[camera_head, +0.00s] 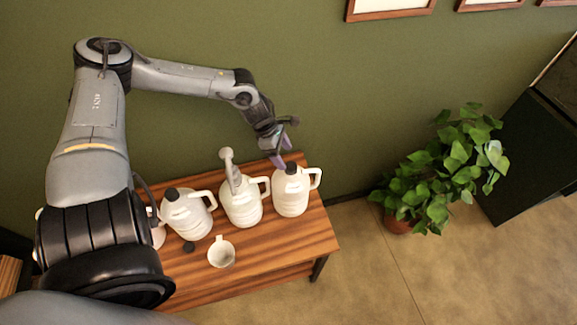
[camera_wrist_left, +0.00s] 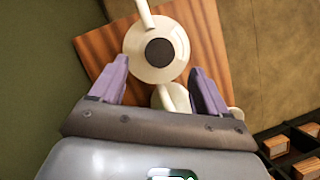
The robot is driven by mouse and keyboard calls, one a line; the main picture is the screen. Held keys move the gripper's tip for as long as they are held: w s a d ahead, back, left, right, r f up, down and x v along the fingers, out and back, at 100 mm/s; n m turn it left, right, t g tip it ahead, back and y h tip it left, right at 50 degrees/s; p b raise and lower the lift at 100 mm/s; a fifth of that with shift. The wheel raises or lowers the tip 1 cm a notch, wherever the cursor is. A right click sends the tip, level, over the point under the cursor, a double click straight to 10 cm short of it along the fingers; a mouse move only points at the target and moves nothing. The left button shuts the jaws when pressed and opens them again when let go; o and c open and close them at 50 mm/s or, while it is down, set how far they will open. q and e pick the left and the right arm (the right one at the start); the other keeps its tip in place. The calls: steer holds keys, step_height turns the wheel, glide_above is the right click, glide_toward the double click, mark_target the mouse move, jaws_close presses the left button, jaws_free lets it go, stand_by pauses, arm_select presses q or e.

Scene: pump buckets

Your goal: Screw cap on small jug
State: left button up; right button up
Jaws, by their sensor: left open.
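My left gripper (camera_head: 283,150) is open and empty, above and just behind the right-hand white jug (camera_head: 291,197). That jug has a black cap (camera_head: 291,168) on its neck. In the left wrist view, a white jug (camera_wrist_left: 180,42) with a round black top (camera_wrist_left: 159,51) lies beyond and between the spread purple fingers (camera_wrist_left: 159,70); contact is not seen. A small white open-topped jug (camera_head: 221,256) stands near the table's front. A loose black cap (camera_head: 188,247) lies to its left on the table. My right gripper is not in view.
A white jug with a pump (camera_head: 240,207) stands in the middle of the row. Another black-topped white jug (camera_head: 188,218) stands left of it. The wooden table (camera_head: 305,243) has bare room at its front right. A potted plant (camera_head: 440,170) stands beyond its right end.

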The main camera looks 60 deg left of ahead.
mark_target(290, 166)
arm_select(q)
steer(key=b+x, duration=0.2)
steer(key=x, duration=0.1)
steer(key=shift+s+a, duration=0.15)
steer(key=shift+s, duration=0.1)
steer(key=shift+w+b+x, duration=0.2)
steer(key=shift+b+x, duration=0.8)
steer(key=shift+x, duration=0.25)
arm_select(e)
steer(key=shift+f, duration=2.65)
arm_select(q)
steer(key=shift+r, duration=0.1)
steer(key=shift+c, duration=0.2)
steer(key=c, duration=1.1)
steer(key=shift+o, duration=0.2)
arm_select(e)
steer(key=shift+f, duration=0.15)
